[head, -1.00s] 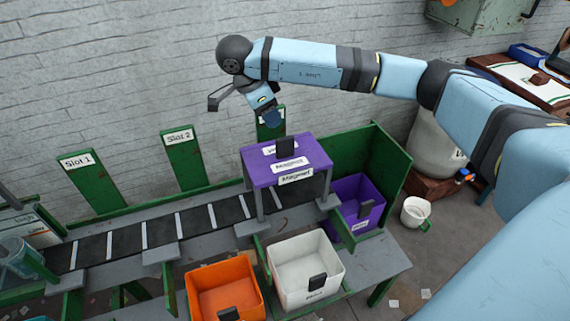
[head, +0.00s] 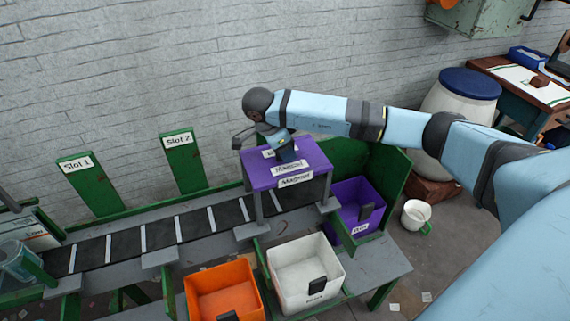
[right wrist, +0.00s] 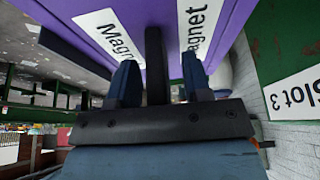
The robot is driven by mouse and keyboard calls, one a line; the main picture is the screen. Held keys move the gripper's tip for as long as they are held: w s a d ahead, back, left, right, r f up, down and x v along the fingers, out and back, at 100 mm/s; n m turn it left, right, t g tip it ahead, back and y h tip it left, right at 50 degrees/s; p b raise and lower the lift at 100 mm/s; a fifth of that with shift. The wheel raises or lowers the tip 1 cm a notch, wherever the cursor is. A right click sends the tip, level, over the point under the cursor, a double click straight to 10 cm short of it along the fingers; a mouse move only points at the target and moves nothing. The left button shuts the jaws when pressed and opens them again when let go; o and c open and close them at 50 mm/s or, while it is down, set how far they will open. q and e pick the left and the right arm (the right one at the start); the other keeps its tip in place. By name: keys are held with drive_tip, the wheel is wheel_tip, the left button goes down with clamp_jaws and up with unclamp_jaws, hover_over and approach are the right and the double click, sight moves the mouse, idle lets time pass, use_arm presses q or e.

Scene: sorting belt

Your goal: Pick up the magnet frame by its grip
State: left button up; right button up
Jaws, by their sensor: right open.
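The magnet frame (head: 312,163) has a purple top with white "Magnet" labels and grey legs, and stands upright over the belt. Its grip, a dark upright post (right wrist: 155,60), shows in the right wrist view between the two fingers of my right gripper (right wrist: 158,78). The fingers are open, one on each side of the post, with a gap showing beside each. In the head view my right gripper (head: 287,153) is just above the frame's top and hides the grip. My left gripper is not in view.
The dark belt (head: 125,243) runs left from under the frame. An orange bin (head: 203,279), a white bin (head: 285,252) and a purple bin (head: 350,193) stand in front and to the right. Green slot boards (head: 183,162) stand behind the belt, against the wall.

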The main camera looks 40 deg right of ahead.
clamp_jaws()
idle(1.4)
